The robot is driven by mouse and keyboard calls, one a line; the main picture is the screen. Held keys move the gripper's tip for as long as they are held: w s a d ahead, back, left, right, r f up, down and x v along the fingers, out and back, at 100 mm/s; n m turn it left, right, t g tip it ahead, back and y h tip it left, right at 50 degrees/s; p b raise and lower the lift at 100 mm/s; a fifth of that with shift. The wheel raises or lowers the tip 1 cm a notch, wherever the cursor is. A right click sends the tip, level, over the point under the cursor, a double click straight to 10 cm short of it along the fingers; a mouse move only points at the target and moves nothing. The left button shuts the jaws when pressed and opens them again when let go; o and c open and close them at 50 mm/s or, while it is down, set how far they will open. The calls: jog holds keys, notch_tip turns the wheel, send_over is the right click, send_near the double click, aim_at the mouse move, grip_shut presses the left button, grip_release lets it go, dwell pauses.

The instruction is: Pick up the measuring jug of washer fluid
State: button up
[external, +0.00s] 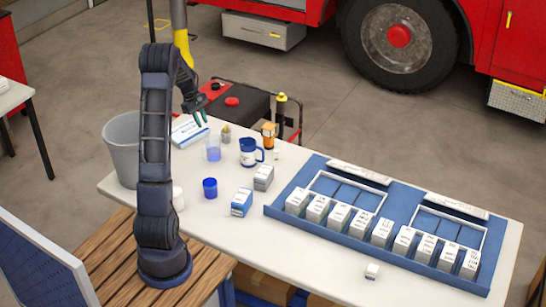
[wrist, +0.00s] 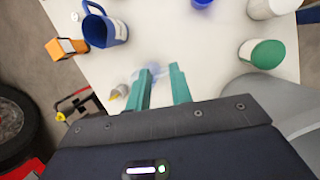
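A clear vessel with blue liquid in its lower part (external: 213,150), which looks like the measuring jug of washer fluid, stands upright on the white table. In the wrist view a faint, see-through bluish shape (wrist: 154,71) shows at and between the fingertips; its outline is hard to make out. My gripper (external: 199,118) is above and slightly left of the clear vessel in the external view. In the wrist view its two teal fingers (wrist: 160,72) are apart with a gap between them, and nothing is clearly held.
A blue-and-white mug with a handle (external: 249,152), an orange box (external: 268,135) and a blue cup (external: 210,188) stand nearby. A green-topped jar (wrist: 265,54) shows in the wrist view. A grey bin (external: 121,150) stands beside the table; a blue rack (external: 275,208) fills its right part.

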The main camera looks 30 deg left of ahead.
aim_at(210, 151)
jog(key=w+a+f+n+h, duration=0.1)
jog(key=w+a+f+n, duration=0.2)
jog(key=a+f, duration=0.7)
jog(key=x, duration=0.8)
jog(key=s+d+x, duration=0.1)
jog(key=x, duration=0.4)
jog(key=shift+r, duration=0.1)
grip_shut()
